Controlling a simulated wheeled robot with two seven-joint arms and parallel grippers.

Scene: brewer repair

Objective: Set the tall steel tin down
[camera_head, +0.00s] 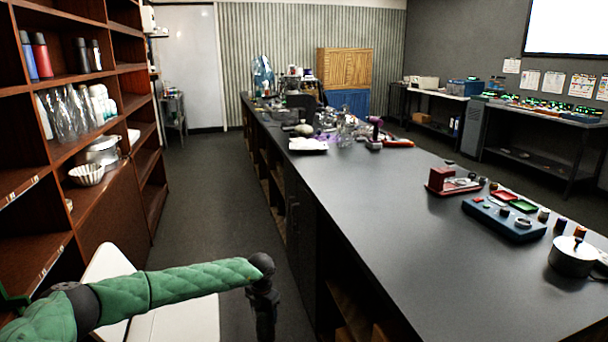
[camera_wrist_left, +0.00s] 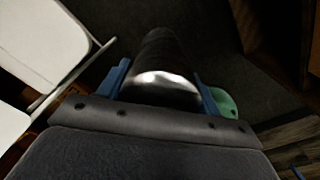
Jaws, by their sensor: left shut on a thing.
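In the left wrist view my left gripper (camera_wrist_left: 162,84) has its two blue fingers on either side of a rounded, dark steel tin (camera_wrist_left: 166,92) with a bright highlight. The gripper is shut on the tin. The tin looks long and points away from the wrist, and the dark floor lies behind it. In the head view my green-sleeved left arm reaches in from the lower left, and its dark wrist hangs down beside the long counter's (camera_head: 440,250) left side. The fingers and tin do not show clearly there. My right gripper is not in view.
The counter's near middle is bare. A steel pot (camera_head: 573,257), a blue tray-like box (camera_head: 503,222) and small parts stand at its right. A white tray (camera_head: 307,146) and clutter stand farther back. White chair-like furniture (camera_head: 185,322) is under my arm; a brown shelf (camera_head: 90,180) stands left.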

